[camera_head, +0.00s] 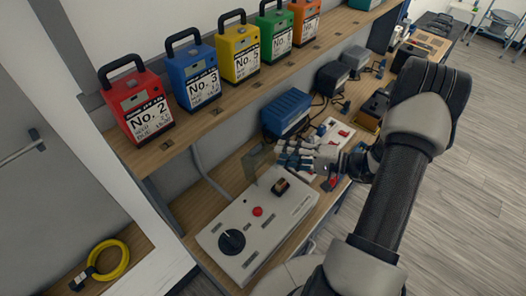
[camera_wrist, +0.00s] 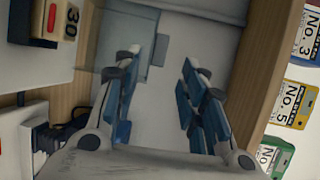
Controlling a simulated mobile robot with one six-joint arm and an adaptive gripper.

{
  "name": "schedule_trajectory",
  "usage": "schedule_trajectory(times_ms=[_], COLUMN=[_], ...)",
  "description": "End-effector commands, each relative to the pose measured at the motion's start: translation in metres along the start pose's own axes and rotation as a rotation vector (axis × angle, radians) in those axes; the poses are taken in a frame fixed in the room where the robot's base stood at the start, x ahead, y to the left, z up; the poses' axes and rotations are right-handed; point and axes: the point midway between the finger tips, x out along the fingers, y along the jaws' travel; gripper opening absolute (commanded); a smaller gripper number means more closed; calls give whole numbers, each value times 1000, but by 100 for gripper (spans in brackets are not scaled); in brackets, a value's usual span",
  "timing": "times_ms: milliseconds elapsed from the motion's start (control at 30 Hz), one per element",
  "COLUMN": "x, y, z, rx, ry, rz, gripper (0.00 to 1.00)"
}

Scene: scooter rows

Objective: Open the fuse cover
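A pale control panel (camera_head: 258,228) lies on the lower wooden shelf, with a black knob, a red button and a dark fuse block (camera_head: 281,186). The see-through fuse cover (camera_head: 257,162) stands raised at the far end of the panel, clear of the fuse block. It also shows in the wrist view (camera_wrist: 128,38). My gripper (camera_head: 282,158) is beside the cover, fingers towards it. In the wrist view its blue-padded fingers (camera_wrist: 158,80) are apart with nothing between them. Contact with the cover is unclear.
A blue box (camera_head: 286,112) and a white panel with red switches (camera_head: 337,133) stand behind my gripper. Several numbered, coloured lock boxes, including a red one (camera_head: 138,105), line the upper shelf. A yellow cable coil (camera_head: 108,261) is at lower left. The floor at right is open.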

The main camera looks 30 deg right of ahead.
Motion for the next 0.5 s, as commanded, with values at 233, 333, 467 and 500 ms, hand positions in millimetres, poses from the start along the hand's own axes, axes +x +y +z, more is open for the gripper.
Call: schedule_trajectory(times_ms=[233,333,467,500], x=[50,63,72,74], y=[1,1,0,0], z=[2,1,1,0], rx=[-1,-1,0,0], ry=[-5,-3,-2,-1], rz=[0,1,1,1], gripper=[38,38,38,38])
